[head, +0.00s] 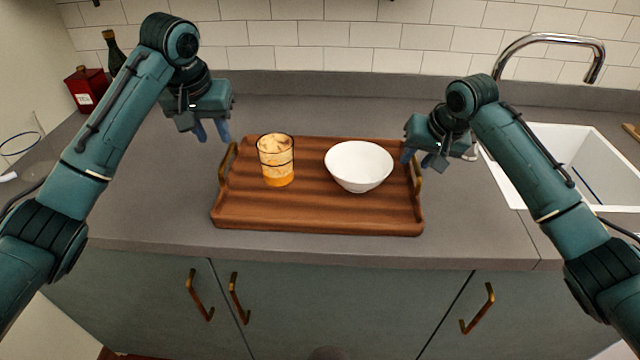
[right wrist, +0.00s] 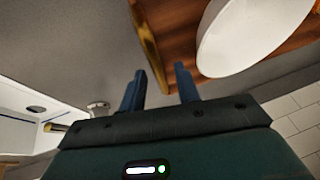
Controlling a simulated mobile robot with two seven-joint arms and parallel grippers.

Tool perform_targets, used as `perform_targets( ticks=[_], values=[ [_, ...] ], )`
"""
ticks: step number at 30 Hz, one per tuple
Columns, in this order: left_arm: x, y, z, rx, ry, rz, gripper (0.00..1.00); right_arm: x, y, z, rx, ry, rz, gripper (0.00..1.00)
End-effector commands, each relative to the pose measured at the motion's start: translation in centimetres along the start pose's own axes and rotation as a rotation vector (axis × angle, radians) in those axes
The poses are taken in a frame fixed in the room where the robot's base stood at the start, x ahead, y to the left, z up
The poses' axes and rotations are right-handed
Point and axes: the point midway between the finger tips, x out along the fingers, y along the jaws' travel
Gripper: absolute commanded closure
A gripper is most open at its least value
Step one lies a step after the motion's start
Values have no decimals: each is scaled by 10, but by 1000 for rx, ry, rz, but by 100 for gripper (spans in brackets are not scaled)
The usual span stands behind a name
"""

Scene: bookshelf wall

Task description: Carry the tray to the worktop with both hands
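The brown wooden tray (head: 310,215) lies flat on the grey worktop. It carries a glass (head: 276,160) with an orange drink and a white bowl (head: 358,168), also seen in the right wrist view (right wrist: 245,35). Its left brass handle (head: 227,162) and right brass handle (head: 417,178) stand at the ends. My left gripper (head: 211,132) is open and empty, above and beyond the left handle. My right gripper (head: 416,160) is open by the right handle. In the right wrist view, the handle (right wrist: 148,45) shows just past the spread fingers (right wrist: 159,82); contact is unclear.
A sink (head: 590,160) with a chrome tap (head: 550,40) is at the right. A dark bottle (head: 113,52) and a red container (head: 87,90) stand at the back left. The tiled wall bounds the back. Worktop behind the tray is clear.

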Motion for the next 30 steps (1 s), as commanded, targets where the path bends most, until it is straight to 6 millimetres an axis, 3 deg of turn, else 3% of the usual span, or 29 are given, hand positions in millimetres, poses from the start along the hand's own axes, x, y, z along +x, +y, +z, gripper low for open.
perform_targets(
  ticks=[9,15,30],
  values=[
    [0,0,0,0,0,0,68,-69,0,-1,0,4,-1,68],
    [1,0,0,0,0,0,68,-96,0,-1,0,3,-1,68],
    [1,0,0,1,0,0,68,-102,0,0,1,0,0,68]
  ],
)
